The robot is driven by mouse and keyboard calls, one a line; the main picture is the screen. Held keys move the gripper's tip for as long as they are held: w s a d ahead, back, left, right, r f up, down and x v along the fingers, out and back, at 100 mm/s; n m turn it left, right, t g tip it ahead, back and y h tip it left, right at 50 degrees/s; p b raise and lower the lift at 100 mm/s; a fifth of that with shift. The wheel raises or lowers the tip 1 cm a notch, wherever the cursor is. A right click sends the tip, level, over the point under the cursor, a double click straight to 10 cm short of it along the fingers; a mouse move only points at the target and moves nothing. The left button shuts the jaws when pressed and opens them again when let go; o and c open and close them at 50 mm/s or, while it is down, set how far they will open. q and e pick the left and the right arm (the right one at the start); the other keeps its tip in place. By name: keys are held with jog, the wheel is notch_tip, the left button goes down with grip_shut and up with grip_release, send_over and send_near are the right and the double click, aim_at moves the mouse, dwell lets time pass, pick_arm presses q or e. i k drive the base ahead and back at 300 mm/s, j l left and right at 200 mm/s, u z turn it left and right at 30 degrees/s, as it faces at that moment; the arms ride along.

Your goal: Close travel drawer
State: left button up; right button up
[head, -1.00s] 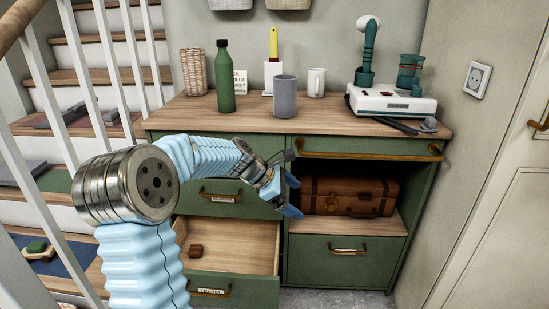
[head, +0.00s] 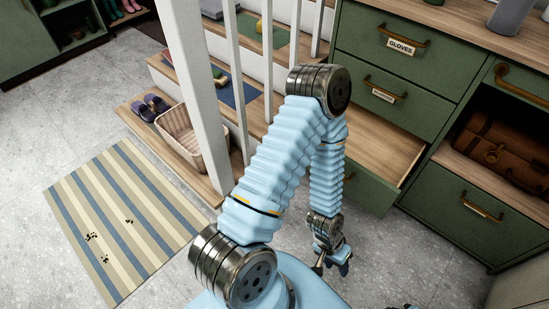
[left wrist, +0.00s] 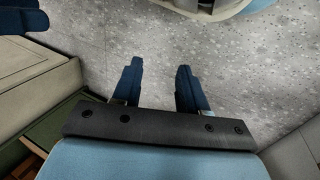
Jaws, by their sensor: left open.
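The travel drawer (head: 384,145) is the bottom left drawer of the green cabinet in the head view. It is pulled well out, with its pale wooden inside showing. My left arm hides its left part and its label. My left gripper (head: 336,264) hangs low over the floor, in front of and below the drawer front, apart from it. In the left wrist view the two blue fingers of the gripper (left wrist: 160,72) are apart with nothing between them. A small dark piece at the bottom edge of the head view may be my right gripper; too little shows.
The gloves drawer (head: 392,48) and the drawer below it (head: 384,92) are shut. A brown suitcase (head: 502,145) lies in the open shelf to the right. Stair posts (head: 197,80), a basket (head: 190,140) and a striped rug (head: 125,215) are on the left. Grey floor is clear before the cabinet.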

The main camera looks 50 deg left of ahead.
aim_at(380, 153)
jog(key=j+u, duration=0.7)
jog(key=j, duration=0.7)
jog(key=k, duration=0.1)
